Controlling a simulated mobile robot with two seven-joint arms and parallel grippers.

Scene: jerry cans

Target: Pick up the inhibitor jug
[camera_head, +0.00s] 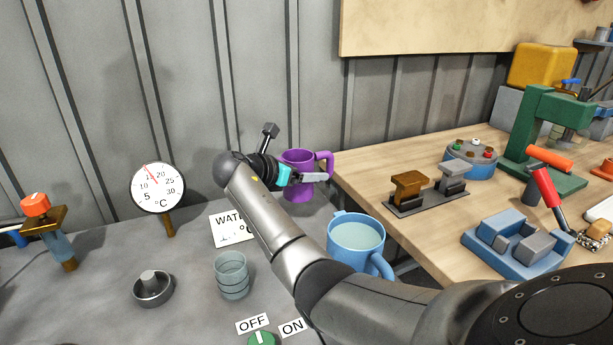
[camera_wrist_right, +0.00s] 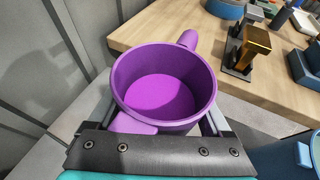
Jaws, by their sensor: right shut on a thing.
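A purple jug (camera_head: 299,160), which I take to be the inhibitor jug, is by the grey wall at the back of the grey bench. My right gripper (camera_head: 308,177) is shut on it, with a finger on either side of its body. In the right wrist view the jug (camera_wrist_right: 163,85) is upright, seen from above, with purple inside and its handle (camera_wrist_right: 189,39) pointing away from the gripper. I cannot tell whether its base touches the bench. My left gripper is not in view.
A blue jug (camera_head: 355,240) holding pale liquid stands nearer, right of my right arm. Stacked glass cups (camera_head: 231,275), a dial gauge (camera_head: 158,190) and a WATER sign (camera_head: 227,229) are left of the arm. A wooden workbench (camera_head: 400,160) with tools stands at the right.

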